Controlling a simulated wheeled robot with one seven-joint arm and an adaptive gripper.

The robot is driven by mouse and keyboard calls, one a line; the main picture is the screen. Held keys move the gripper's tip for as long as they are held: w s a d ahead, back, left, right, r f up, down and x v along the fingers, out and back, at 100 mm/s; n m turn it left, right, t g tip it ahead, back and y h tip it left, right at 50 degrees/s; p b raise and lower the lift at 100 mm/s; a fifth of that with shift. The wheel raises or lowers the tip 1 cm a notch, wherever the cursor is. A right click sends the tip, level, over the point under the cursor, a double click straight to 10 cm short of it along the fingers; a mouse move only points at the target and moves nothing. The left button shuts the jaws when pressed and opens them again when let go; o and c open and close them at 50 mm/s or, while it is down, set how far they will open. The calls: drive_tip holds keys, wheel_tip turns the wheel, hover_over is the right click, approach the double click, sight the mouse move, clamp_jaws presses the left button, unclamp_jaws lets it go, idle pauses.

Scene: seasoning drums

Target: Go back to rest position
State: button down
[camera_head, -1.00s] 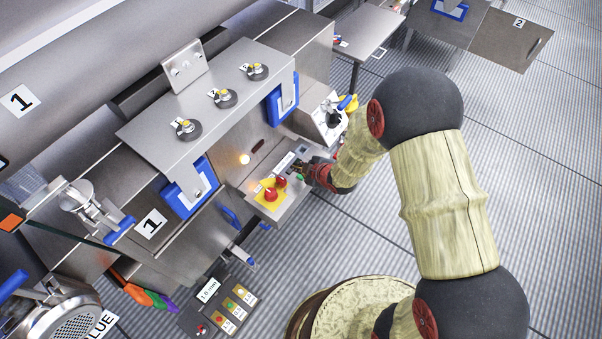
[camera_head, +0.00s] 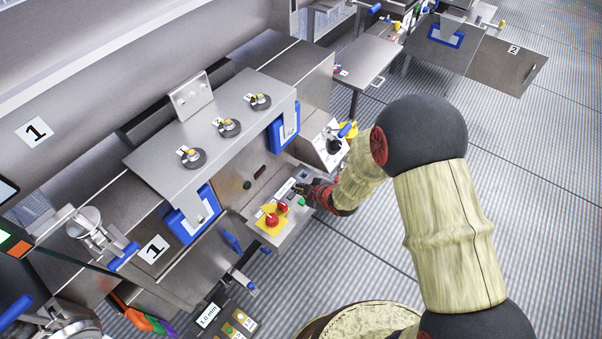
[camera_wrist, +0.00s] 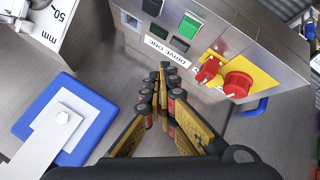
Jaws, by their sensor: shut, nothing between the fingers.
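My gripper (camera_head: 306,190) is at the small steel control panel (camera_head: 290,228) in the head view. In the wrist view its fingers (camera_wrist: 164,80) are shut, with nothing between them. Their tips are close to the panel's lower edge, near the "DRIVE ONE" label (camera_wrist: 166,50); I cannot tell whether they touch it. The panel carries a green button (camera_wrist: 188,25) and two red knobs (camera_wrist: 236,84) on a yellow plate. My arm reaches in from the right.
A steel machine marked 1 has three dials on its top plate (camera_head: 217,120) and blue brackets (camera_head: 284,128). A box with a black knob (camera_head: 327,145) stands just behind my gripper. A lever machine (camera_head: 92,230) is at left. The striped floor (camera_head: 545,200) at right is open.

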drive_tip(key=s+d+f+m+g+h, duration=0.2)
drive_tip(key=s+d+m+g+h, duration=0.3)
drive_tip(key=s+d, duration=0.5)
drive_tip(key=s+d+r+m+t, duration=0.1)
drive_tip(key=s+r, duration=0.4)
drive_tip(key=r, duration=0.7)
drive_tip(key=s+d+r+m+t, duration=0.1)
drive_tip(key=s+d+r+m, duration=0.2)
drive_tip(key=r, duration=1)
drive_tip(key=s+d+r+m+t, duration=0.1)
drive_tip(key=s+d+r+m, duration=0.2)
drive_tip(key=s+r+m, duration=0.3)
drive_tip(key=s+r, duration=0.3)
drive_tip(key=r, duration=0.4)
drive_tip(key=shift+m, duration=0.4)
drive_tip(key=shift+a, duration=0.15)
